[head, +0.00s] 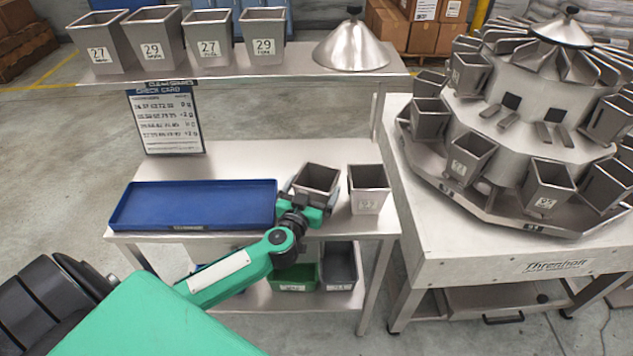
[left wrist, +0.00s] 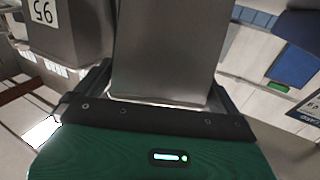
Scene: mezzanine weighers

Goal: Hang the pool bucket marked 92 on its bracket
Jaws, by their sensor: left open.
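A grey steel bucket (head: 318,178) stands on the bench at the right end of the blue tray. My left gripper (head: 302,207) is at its near side, open, with a finger on either side of the bucket (left wrist: 165,50) in the left wrist view. No number shows on this bucket. A second bucket (head: 367,192) stands just right of it; its label is small in the head view. In the left wrist view that neighbour (left wrist: 72,30) has an upside-down label that seems to read 95. The round weigher (head: 490,130) carries several hung buckets; I cannot make out which bracket is 92.
The blue tray (head: 195,205) on the bench is empty. Several buckets and a steel cone (head: 351,46) stand on the upper shelf (head: 270,72). A check card (head: 166,118) hangs below it. Green (head: 297,276) and grey bins (head: 340,265) sit on the lower shelf. A floor gap separates bench and weigher.

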